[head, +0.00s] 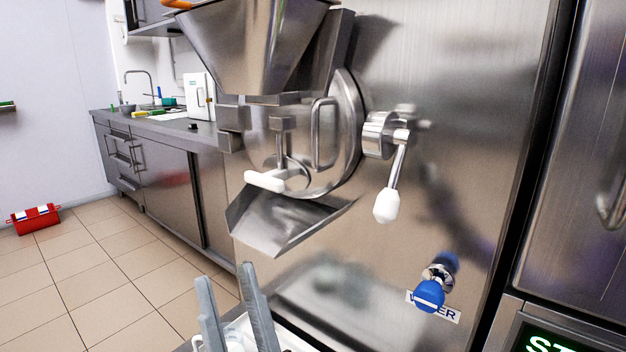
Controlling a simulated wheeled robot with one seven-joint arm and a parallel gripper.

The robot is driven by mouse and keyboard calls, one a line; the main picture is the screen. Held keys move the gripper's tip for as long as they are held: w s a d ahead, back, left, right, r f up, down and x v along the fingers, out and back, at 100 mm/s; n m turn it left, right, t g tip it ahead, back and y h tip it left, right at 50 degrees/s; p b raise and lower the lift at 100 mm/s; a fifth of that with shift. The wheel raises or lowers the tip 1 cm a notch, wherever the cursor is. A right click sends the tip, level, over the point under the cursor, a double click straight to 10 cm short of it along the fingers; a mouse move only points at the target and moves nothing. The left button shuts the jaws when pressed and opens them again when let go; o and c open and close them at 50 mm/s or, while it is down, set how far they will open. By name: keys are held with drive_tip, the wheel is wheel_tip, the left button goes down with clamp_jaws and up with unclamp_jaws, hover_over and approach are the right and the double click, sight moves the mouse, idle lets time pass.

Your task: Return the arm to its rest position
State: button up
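My gripper (226,275) shows at the bottom of the head view, left of centre. Its two grey fingers point up and stand apart, with nothing between them. The floor shows through the gap, so it is open and empty. Part of a white body shows at the bottom edge around the fingers; the rest of my arm is out of view. The fingers are in front of the batch freezer (470,120), below its metal spout (285,228), and appear apart from it.
The freezer front has a hopper (250,50), a white-knobbed lever (387,205), a white-gripped handle (264,181) and a blue water tap (430,294). A steel counter (165,175) stands behind at left. A red box (34,218) lies on the open tiled floor.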

drive_tip(key=s+d+f+m+g+h, duration=0.15)
drive_tip(key=s+d+f+h, duration=0.25)
drive_tip(key=d+f, duration=0.5)
drive_tip(key=s+d+f+g+h, duration=0.35)
drive_tip(key=d+f, duration=0.35)
drive_tip(key=f, duration=0.3)
drive_tip(key=s+d+f+m+g+h, duration=0.1)
drive_tip(key=s+d+f+g+h, duration=0.2)
drive_tip(key=s, duration=0.4)
drive_tip(key=s+d+f+m+g+h, duration=0.1)
drive_tip(key=s+d+f+h, duration=0.1)
drive_tip(key=s+d+f, duration=0.3)
drive_tip(key=s+d+f+g+h, duration=0.15)
drive_tip(key=s+d, duration=0.25)
drive_tip(key=s, duration=0.4)
wheel_tip(320, 180, up, 22)
drive_tip(key=p, duration=2.2)
drive_tip(key=shift+w+d, duration=0.15)
drive_tip(key=shift+f+m, duration=0.1)
drive_tip(key=shift+m, duration=0.15)
